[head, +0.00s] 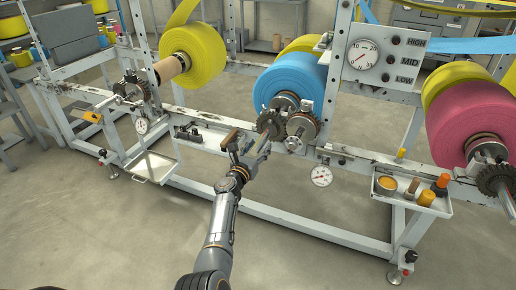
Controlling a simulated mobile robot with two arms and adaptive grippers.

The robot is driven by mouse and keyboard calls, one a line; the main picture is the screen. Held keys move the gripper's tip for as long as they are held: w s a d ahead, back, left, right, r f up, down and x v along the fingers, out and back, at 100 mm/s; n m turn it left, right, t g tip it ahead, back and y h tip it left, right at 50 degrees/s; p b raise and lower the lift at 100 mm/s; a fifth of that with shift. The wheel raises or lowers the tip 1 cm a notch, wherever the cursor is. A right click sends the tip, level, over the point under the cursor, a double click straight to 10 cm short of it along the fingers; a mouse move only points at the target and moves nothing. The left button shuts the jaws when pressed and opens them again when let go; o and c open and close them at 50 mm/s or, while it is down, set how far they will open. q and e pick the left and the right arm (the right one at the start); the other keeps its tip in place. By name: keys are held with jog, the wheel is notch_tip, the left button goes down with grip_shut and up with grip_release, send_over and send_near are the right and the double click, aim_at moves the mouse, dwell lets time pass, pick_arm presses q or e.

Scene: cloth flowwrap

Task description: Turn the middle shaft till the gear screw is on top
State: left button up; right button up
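The middle shaft (294,144) sticks out toward me below the blue roll (291,78) at the centre of the frame. Two dark toothed gears, a left one (270,122) and a right one (303,124), sit side by side at its front. The gear screw is too small to make out, so I cannot tell where it points. My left gripper (248,143) is just left of and in front of these gears. Its two fingers are spread, with nothing seen between them. It appears apart from the shaft. My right gripper is not in the frame.
A white frame rail (350,165) runs below the shafts, with a dial gauge (321,175) hanging from it. A parts tray (412,198) is at right, an empty tray (152,167) at left. A yellow roll (198,55) and pink roll (462,118) flank the middle.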

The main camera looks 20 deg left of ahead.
pick_arm(q)
jog(key=shift+r, duration=0.1)
notch_tip(320, 180, up, 10)
jog(key=shift+f, duration=0.1)
dwell(0.5)
dwell(0.4)
